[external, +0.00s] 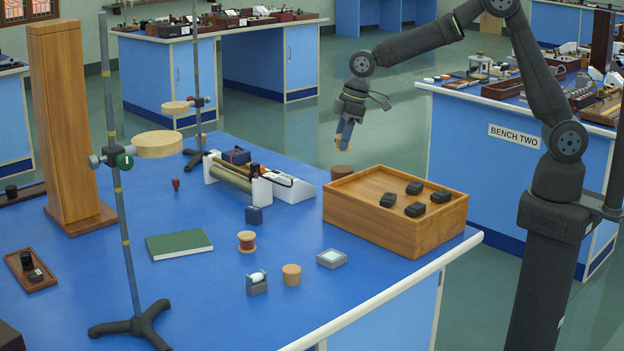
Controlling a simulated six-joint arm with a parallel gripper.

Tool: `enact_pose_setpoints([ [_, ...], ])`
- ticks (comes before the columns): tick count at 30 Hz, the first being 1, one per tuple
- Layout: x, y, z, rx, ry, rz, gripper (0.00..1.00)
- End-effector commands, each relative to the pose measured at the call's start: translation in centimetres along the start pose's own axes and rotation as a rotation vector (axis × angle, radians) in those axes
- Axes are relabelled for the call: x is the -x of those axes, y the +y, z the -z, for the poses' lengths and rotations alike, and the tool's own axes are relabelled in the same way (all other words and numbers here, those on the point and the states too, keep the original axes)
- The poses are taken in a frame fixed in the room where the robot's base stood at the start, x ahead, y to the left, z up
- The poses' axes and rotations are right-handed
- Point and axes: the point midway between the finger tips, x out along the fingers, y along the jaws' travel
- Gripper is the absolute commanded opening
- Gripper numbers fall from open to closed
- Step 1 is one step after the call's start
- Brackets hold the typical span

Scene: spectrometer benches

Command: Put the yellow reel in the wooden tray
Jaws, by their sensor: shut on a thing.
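My gripper (345,134) is in the air above the far right part of the bench, pointing down. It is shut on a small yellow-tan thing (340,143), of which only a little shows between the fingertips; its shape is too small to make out. No other yellow reel is clear in view. A large wooden tray (375,226) with a raised rim stands at the right edge of the bench, with several black blocks on it. My gripper is apart from the tray, above and beyond its far left corner.
A brown cylinder (341,172) stands behind the tray. A reddish reel (247,241), a tan cylinder (291,274), a tape dispenser (257,283) and a green book (179,244) are at the front. A clamp stand (126,230) rises at left. A small dark tray (37,283) lies far left.

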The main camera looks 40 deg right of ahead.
Motion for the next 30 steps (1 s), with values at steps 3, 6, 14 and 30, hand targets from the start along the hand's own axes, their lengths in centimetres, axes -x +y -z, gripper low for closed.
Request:
enact_pose_setpoints([
  [3, 2.8, 0.2, -3.1, 0.012, 0.003, 0.003, 0.17],
  [6, 4.6, 0.1, -5.7, 0.025, 0.002, 0.007, 0.17],
  [14, 8.2, -0.7, -12.0, 0.057, 0.005, 0.016, 0.17],
  [30, 5.8, -5.0, -12.8, 0.082, 0.002, 0.025, 0.17],
])
